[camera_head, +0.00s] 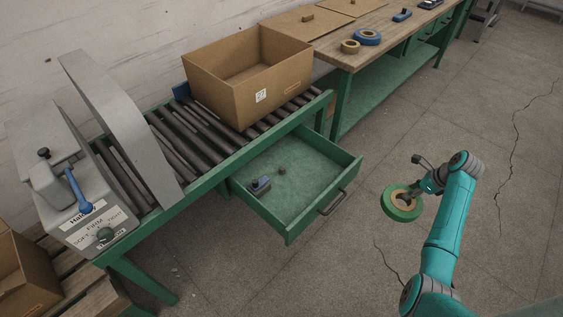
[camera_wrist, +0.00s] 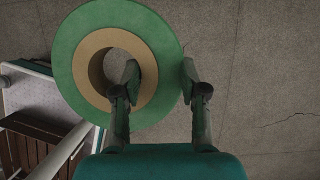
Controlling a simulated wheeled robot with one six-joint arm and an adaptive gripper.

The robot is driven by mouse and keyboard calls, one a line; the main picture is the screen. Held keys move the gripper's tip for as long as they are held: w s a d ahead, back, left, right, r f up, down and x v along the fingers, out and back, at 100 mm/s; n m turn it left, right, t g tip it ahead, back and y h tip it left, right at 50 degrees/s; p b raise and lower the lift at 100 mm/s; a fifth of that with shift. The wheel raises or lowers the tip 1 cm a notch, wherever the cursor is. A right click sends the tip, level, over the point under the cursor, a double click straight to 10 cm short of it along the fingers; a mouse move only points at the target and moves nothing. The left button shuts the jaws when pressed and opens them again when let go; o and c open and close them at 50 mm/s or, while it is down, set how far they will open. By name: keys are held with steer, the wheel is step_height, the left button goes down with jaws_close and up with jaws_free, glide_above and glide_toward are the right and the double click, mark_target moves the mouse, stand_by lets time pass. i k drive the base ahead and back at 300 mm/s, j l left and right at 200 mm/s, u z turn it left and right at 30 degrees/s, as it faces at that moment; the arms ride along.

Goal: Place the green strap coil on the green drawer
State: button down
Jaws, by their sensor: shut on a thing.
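The green strap coil (camera_head: 389,207) is a green ring with a tan cardboard core. In the head view my gripper (camera_head: 417,190) holds it in the air over the floor, to the right of the drawer. In the wrist view the coil (camera_wrist: 75,55) fills the upper left. My gripper (camera_wrist: 160,80) is shut on the coil's ring wall, one finger inside the core hole and one outside. The green drawer (camera_head: 288,229) is pulled open under the roller conveyor.
A cardboard box (camera_head: 262,103) stands on the roller conveyor (camera_head: 181,138) above the drawer. A grey strapping machine (camera_head: 62,190) is at left. A workbench (camera_head: 385,42) at the back carries blue and tan rolls. The drawer's middle and front are clear.

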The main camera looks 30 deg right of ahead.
mark_target(283, 171)
steer(key=i, duration=1.4)
